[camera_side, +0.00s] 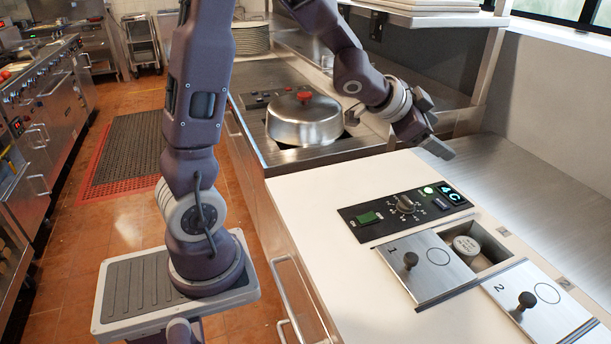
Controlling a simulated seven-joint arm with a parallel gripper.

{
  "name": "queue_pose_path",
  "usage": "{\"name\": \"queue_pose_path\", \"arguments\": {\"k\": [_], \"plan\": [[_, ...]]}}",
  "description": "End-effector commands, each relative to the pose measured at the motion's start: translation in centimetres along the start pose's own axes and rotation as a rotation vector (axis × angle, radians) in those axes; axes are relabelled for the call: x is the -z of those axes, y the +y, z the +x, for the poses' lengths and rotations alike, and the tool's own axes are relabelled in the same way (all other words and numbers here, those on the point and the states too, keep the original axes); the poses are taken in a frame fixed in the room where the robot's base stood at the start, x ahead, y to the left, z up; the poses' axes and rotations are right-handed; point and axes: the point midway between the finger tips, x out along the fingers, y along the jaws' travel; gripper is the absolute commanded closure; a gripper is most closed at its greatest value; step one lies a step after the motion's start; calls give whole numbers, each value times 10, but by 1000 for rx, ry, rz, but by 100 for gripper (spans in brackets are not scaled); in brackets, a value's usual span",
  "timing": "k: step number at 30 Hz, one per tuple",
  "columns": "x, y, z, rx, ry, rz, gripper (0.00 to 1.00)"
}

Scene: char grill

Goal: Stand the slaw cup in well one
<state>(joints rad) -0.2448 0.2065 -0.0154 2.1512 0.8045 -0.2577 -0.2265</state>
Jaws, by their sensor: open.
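A pale round cup (466,246) with dark print on its top sits inside the open part of well one (487,262). Its lower part is hidden, and I cannot tell whether it stands fully upright. The steel cover marked 1 (425,275), with a black knob (410,260), lies to the left of the opening. My gripper (434,126) is open and empty, behind and above the counter, apart from the cup and the well.
A steel cover marked 2 (540,308) with a knob lies at front right. A control panel (405,212) with a dial and green switch is behind the wells. A steel dome with a red knob (304,120) stands at the back.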

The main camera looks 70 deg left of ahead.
Motion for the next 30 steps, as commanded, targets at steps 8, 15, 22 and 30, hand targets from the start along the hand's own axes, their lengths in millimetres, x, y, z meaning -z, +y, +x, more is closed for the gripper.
{"name": "queue_pose_path", "arguments": {"k": [8, 15, 22, 30], "plan": [[-70, 73, -214, 51, -362, -335, 26], [-110, 134, -274, -110, -477, -417, 26], [-110, 134, -274, -110, -479, -419, 26], [-110, 133, -273, -108, -478, -419, 26]]}}
